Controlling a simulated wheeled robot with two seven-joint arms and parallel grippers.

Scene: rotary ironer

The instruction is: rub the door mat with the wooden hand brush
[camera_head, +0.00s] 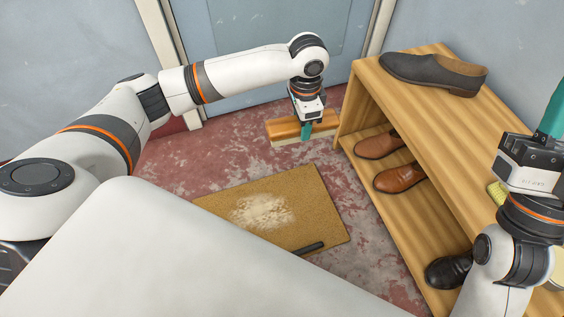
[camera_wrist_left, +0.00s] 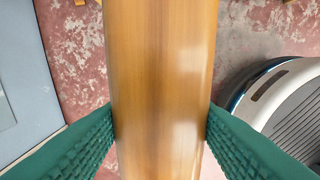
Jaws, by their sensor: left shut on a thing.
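The tan door mat (camera_head: 318,205) lies on the floor with a pale powdery patch (camera_head: 262,211) near its middle. My left gripper (camera_head: 306,128) is shut on the wooden hand brush (camera_head: 285,130), beyond the mat's far edge. In the left wrist view, the brush's smooth wooden back (camera_wrist_left: 160,90) fills the space between the green fingers (camera_wrist_left: 160,128). Its pale underside edge faces down; I cannot tell whether it touches the floor. My right gripper (camera_head: 553,110) is at the right edge, beside the shoe bench; only part of its fingers shows.
A wooden shoe bench (camera_head: 455,120) stands right of the mat, close to the brush. A dark shoe (camera_head: 434,72) is on top, with brown shoes (camera_head: 400,178) and a black shoe (camera_head: 448,271) below. A dark bar (camera_head: 308,248) lies at the mat's near edge. A blue-grey door (camera_head: 235,30) is behind.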

